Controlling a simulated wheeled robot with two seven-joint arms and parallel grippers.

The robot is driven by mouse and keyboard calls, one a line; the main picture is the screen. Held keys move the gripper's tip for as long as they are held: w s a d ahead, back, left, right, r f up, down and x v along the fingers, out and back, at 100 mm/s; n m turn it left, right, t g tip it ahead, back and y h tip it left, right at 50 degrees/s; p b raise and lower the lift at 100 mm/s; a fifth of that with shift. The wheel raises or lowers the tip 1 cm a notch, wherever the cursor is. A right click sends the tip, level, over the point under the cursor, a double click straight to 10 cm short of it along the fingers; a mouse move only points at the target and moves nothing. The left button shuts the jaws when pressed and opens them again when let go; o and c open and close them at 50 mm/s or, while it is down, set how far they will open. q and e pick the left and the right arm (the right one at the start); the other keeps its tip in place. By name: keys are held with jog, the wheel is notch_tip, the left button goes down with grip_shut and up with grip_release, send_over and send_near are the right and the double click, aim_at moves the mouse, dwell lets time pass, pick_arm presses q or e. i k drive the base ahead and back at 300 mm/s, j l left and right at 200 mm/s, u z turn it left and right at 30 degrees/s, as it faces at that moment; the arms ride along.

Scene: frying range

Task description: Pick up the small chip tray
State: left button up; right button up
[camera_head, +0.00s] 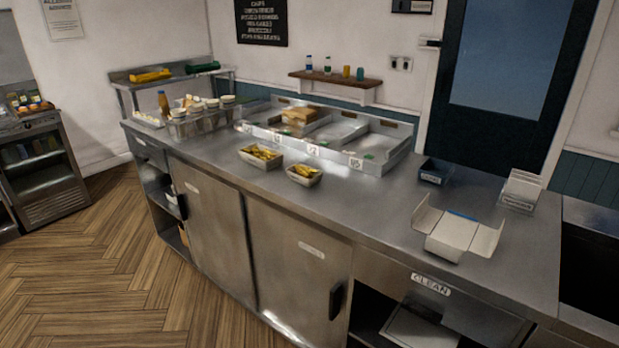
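The right chip tray (304,181) looks a little smaller than the left chip tray (258,162). Both are upright and filled with chips, with a narrow gap between them. Neither of my grippers shows in the head view, and nothing touches the trays.
A divided steel unit (375,165) with numbered bays stands behind the trays. Sauce cups (210,103) and a bottle are at the left. An open white box (452,236) and a dark blue container (434,171) lie right. The counter between is clear.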

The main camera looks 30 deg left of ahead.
aim_at(308, 176)
jog(key=u, duration=1.3)
jog(key=i+l, duration=0.1)
jog(key=i, duration=0.15)
